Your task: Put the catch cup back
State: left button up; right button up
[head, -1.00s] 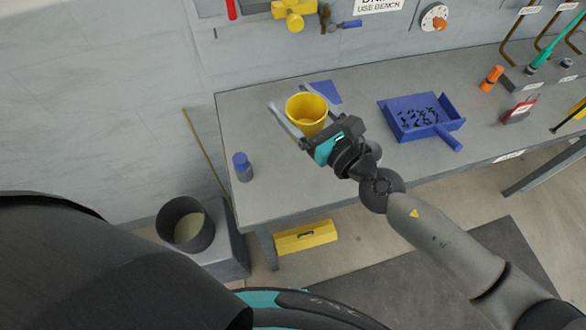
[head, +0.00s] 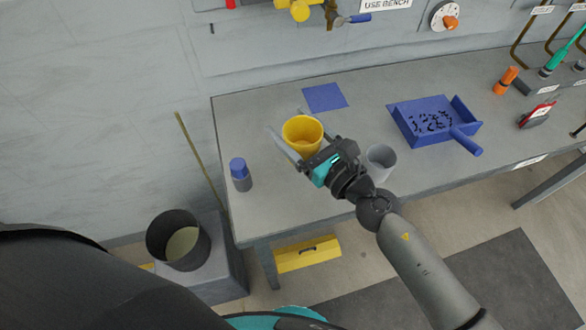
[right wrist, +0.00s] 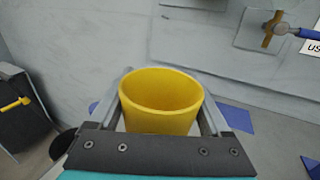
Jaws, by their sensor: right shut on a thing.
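The yellow catch cup (head: 302,134) is upright between the fingers of my right gripper (head: 290,140), which is shut on it. The cup stands over the left part of the bench; I cannot tell whether its base touches the top. In the right wrist view the cup (right wrist: 161,100) fills the space between the two fingers (right wrist: 163,105), its open rim toward the camera. A flat blue square (head: 325,97) lies on the bench behind the cup, near the wall. My left gripper does not show.
A blue-capped bottle (head: 240,175) stands left of the cup near the bench edge. A grey cup (head: 380,161) stands close to my right wrist. A blue dustpan-like tray (head: 422,128) with dark bits lies further right. A dark bin (head: 165,240) is left of the bench.

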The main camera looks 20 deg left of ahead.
jog(key=shift+f+b, duration=3.8)
jog(key=shift+f, duration=2.05)
jog(key=shift+f, duration=0.2)
jog(key=o, duration=0.9)
jog(key=shift+o, duration=0.2)
jog(key=shift+r, duration=0.1)
